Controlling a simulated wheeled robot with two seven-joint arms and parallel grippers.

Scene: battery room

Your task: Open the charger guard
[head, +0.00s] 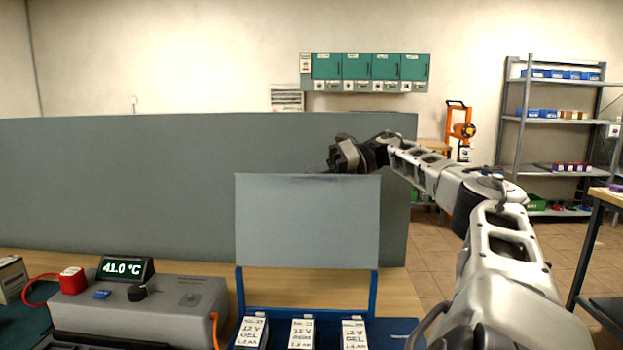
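The charger guard looks to be the pale grey flat panel (307,225), which stands upright behind the blue charger tray (385,328) on two blue posts. Several white-labelled 12 V batteries (301,333) sit in the tray in front of it, uncovered from above. My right gripper (325,168) is at the panel's top edge, coming in from the right. Its fingertips are small and partly hidden at that edge, so I cannot tell whether they touch the panel or are open or shut. My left gripper is not in view.
A grey control box (150,312) with a knob and a display (125,268) reading 41.0 °C stands at the left, with a red clamp (73,280) near it. A tall grey screen (120,185) closes off the bench (400,290) behind the panel.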

